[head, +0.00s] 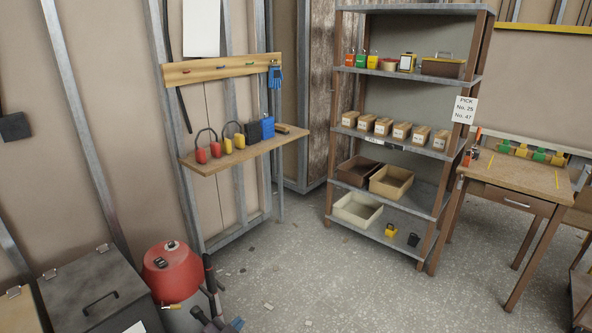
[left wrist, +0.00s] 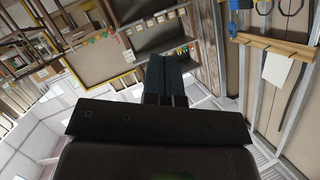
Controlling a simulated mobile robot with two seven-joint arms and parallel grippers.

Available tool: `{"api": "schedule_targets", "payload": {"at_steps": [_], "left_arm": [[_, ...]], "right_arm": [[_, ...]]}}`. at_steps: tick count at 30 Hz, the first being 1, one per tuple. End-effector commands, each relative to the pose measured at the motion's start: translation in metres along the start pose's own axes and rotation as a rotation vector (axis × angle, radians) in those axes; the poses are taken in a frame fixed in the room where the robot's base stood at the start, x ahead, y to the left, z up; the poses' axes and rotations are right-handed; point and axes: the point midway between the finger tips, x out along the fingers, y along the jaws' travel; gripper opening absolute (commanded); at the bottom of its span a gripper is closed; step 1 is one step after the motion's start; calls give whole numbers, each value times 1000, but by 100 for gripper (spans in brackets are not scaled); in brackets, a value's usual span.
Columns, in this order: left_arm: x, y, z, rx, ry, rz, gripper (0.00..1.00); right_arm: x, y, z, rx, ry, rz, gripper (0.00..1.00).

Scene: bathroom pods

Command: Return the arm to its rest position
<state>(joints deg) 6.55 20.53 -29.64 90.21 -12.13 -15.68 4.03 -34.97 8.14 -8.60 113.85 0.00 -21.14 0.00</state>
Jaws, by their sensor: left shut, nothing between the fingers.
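My left gripper (left wrist: 165,62) shows in the left wrist view as two dark fingers side by side. They are shut with nothing between them, in front of a wide dark mounting plate. The picture there is turned upside down, and the fingers point towards the shelf rack and the wall. In the head view, dark parts stand at the bottom edge beside a red drum, and I cannot tell clearly which of them are mine. My right gripper is in neither view.
A red drum (head: 171,272) and a dark lidded box (head: 97,295) stand at the lower left. A wall shelf with padlocks (head: 218,148), a shelf rack (head: 404,70) and a wooden desk (head: 520,180) stand beyond. The middle floor (head: 310,270) is mostly clear.

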Motion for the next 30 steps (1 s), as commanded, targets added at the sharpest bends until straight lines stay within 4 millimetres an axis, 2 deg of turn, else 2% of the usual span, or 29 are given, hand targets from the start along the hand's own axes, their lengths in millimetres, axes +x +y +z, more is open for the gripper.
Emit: {"api": "schedule_targets", "payload": {"at_steps": [1,5,11,15,18,21,24,30], "left_arm": [[-18,1,1,-63,-12,-19,0],[-58,-6,5,-212,-40,-69,0],[-127,-17,28,-422,-90,-163,0],[-177,-16,60,-505,-157,-234,0],[-206,-3,89,-544,-230,-261,0],[-228,14,109,-572,-289,-265,0],[-242,26,119,-585,-323,-261,0],[-248,31,124,-588,-338,-259,0]], "right_arm": [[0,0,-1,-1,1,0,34],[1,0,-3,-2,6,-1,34],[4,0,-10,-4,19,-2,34],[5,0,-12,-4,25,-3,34],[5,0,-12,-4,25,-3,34],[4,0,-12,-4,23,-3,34],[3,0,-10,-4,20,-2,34],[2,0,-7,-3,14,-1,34]]}}
